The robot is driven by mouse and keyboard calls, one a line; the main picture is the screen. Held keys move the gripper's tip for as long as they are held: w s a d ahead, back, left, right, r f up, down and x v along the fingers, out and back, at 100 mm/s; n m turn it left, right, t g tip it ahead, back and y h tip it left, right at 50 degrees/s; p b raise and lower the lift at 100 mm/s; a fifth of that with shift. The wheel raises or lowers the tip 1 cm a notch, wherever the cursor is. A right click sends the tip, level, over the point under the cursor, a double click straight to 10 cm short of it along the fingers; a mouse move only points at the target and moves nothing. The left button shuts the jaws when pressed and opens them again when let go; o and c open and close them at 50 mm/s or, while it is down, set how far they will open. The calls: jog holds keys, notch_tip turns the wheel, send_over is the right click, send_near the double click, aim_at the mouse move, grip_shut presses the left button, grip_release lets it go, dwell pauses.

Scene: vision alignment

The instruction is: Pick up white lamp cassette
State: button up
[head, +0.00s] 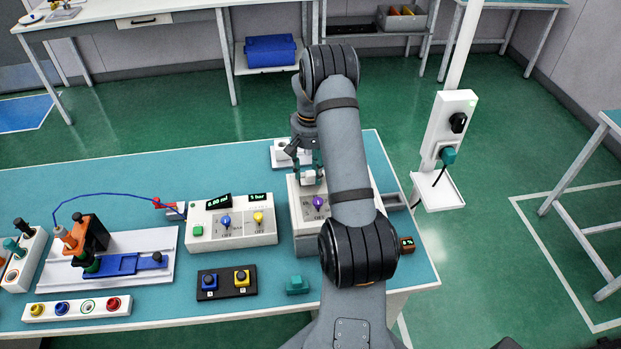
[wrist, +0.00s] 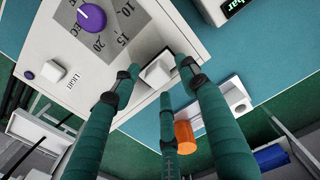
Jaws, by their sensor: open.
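The white lamp cassette, seen as a small white block (wrist: 155,73), sits at the edge of the white control box (wrist: 65,52) in the wrist view. In the head view the block (head: 308,178) shows below my gripper (head: 305,164), behind the purple knob (head: 318,202). My gripper (wrist: 160,79) has dark green fingers and is open. Its fingertips are spread around the block; I cannot tell whether any of them touches it. My arm hides part of the control box in the head view.
A white holder (wrist: 238,98) and an orange cylinder (wrist: 184,136) lie near the fingers in the wrist view. A teal block (head: 298,285) lies on the front of the table.

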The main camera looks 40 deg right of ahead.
jog(key=shift+f, duration=0.45)
jog(key=shift+c, duration=0.7)
grip_shut()
